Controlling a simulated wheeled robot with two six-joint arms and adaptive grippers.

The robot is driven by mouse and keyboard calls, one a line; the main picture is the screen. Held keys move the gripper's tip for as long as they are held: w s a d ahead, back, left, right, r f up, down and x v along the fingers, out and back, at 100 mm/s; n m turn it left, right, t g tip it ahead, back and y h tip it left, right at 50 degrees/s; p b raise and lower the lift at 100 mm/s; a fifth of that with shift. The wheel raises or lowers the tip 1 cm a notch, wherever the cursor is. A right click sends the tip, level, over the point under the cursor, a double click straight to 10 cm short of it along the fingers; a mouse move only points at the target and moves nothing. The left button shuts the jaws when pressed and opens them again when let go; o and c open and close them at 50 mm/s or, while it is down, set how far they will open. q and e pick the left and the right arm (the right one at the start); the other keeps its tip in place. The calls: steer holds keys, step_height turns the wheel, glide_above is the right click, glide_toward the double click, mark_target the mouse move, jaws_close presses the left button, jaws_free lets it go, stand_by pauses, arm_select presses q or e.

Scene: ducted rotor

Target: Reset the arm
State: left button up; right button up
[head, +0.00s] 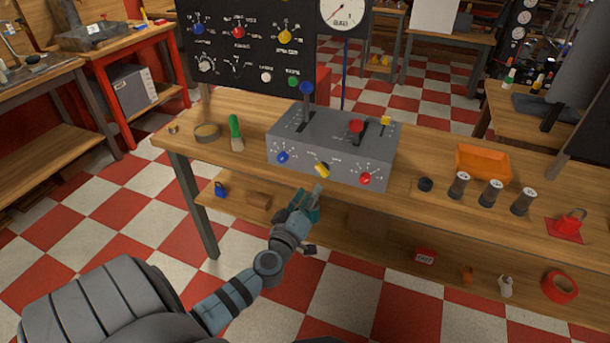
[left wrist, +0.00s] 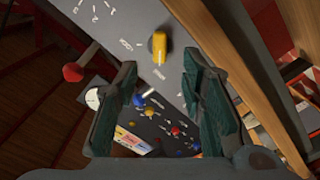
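My left gripper (head: 309,199) is in front of the grey control box (head: 282,137), just below its yellow knob (head: 322,169). In the left wrist view the gripper (left wrist: 158,76) is open, with two teal-padded fingers apart and nothing between them. The yellow knob (left wrist: 159,47) shows just beyond the fingertips, apart from them. My right gripper is in neither view.
The box also has a blue knob (head: 283,157), a red knob (head: 365,178) and levers on top. A green-handled brush (head: 235,132) stands left of it. An orange tray (head: 483,162) and several dark cylinders are to the right. A lower shelf (head: 330,232) runs beneath the tabletop.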

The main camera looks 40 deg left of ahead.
arm_select(q)
steer(key=v, duration=0.3)
steer(key=shift+s, duration=0.15)
stand_by(0.3)
steer(key=s+d+f+m+g+h, duration=0.2)
steer(key=s+f+m, duration=0.15)
steer(key=f, duration=0.55)
steer(key=s+d+f+m+g+h+p, duration=0.1)
steer(key=s+f+m+g, duration=0.25)
steer(key=f, duration=0.55)
steer(key=s+d+f+m+g+h, duration=0.2)
steer(key=s+f, duration=0.3)
steer(key=f, duration=0.4)
steer(key=s+d+f+m+g+p, duration=0.1)
steer(key=s+f, duration=0.3)
steer(key=s, duration=0.5)
steer(key=s+d+f+m+g+p, duration=0.1)
steer(key=s+d+f+m+g, duration=0.1)
steer(key=s, duration=0.7)
steer(key=s+d+f+m+g+p, duration=0.1)
steer(key=s+d+f+g, duration=0.2)
steer(key=s, duration=0.6)
step_height(320, 180, down, 3)
steer(key=shift+g, duration=1.15)
